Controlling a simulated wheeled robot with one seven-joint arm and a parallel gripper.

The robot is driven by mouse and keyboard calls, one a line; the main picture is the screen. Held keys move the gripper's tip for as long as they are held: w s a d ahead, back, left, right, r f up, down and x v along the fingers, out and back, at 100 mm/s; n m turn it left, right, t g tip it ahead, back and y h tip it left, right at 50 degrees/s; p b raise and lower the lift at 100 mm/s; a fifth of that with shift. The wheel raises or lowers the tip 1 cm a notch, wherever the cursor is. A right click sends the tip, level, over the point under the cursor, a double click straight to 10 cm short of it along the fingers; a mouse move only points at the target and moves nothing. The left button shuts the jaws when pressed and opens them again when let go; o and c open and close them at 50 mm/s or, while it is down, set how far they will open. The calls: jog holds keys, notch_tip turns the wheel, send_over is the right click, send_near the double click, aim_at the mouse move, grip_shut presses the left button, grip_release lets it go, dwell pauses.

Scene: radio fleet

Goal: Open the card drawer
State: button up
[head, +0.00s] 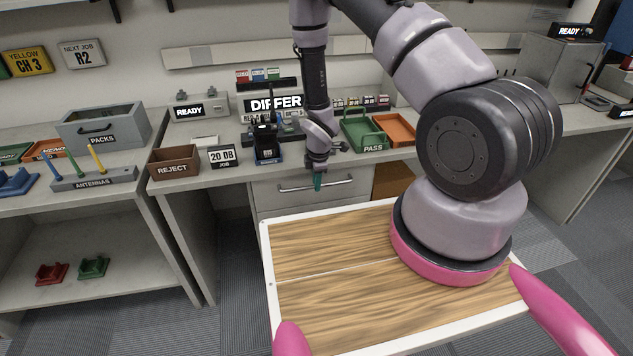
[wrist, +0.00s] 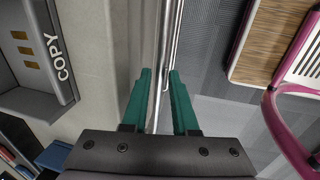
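The drawer (head: 345,188) is a light grey front under the counter, with a long horizontal metal bar handle (head: 290,188). It looks shut; no label on it shows. My gripper (head: 317,183) is at the handle, fingers pointing down, hiding part of the bar. In the wrist view, the handle bar (wrist: 171,45) runs between the two green fingertips of my gripper (wrist: 160,73). The fingers are apart, one on each side of the bar. I cannot tell whether either finger touches it.
The counter above holds a reject bin (head: 174,162), a green pass tray (head: 362,135) and an orange tray (head: 395,130). A grey device marked COPY (wrist: 38,50) is beside the drawer front in the wrist view. Floor (wrist: 215,45) is clear in front of the handle.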

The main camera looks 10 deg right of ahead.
grip_shut()
dwell(1.4)
